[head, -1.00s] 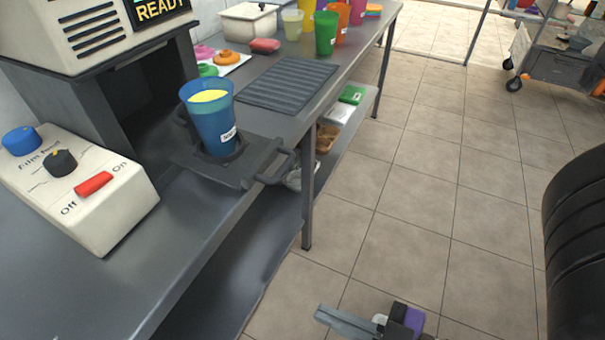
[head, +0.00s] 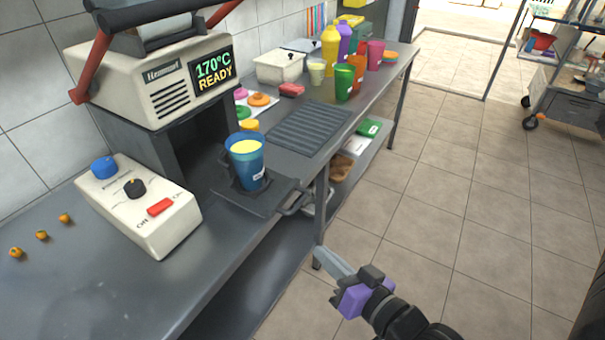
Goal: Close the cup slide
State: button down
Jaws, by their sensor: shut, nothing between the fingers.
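The cup slide (head: 268,205) is a dark flat tray with a loop handle (head: 294,204) at its front right edge. It is pulled out from the opening of the press (head: 165,75) and its handle juts past the counter's edge. A blue cup (head: 250,170) with yellow liquid stands upright on the slide. My gripper (head: 328,263) is at the bottom centre, over the floor, in front of and below the slide. It is shut and empty, apart from the handle.
A control box (head: 140,205) with knobs and a red switch sits left of the slide. A ribbed dark mat (head: 308,128) and several coloured cups are farther along the counter (head: 75,270). A lower shelf runs beneath.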

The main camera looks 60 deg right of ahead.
jog(key=w+d+r+m+g+y+p, duration=0.15)
jog(key=w+d+r+m+p, duration=0.25)
jog(key=d+r+m+p, duration=0.4)
jog(key=w+d+r+m+g+p, duration=0.2)
jog(key=w+d+r+m+p, duration=0.15)
jog(key=d+m, duration=0.45)
jog(key=m+g+y+p, duration=0.2)
jog(key=m+y, duration=0.3)
jog(key=m, duration=0.4)
send_near(291, 194)
jog(key=shift+h, duration=0.25)
jog(key=x, duration=0.5)
jog(key=shift+w+a+f, duration=0.25)
jog(key=shift+w+f, duration=0.05)
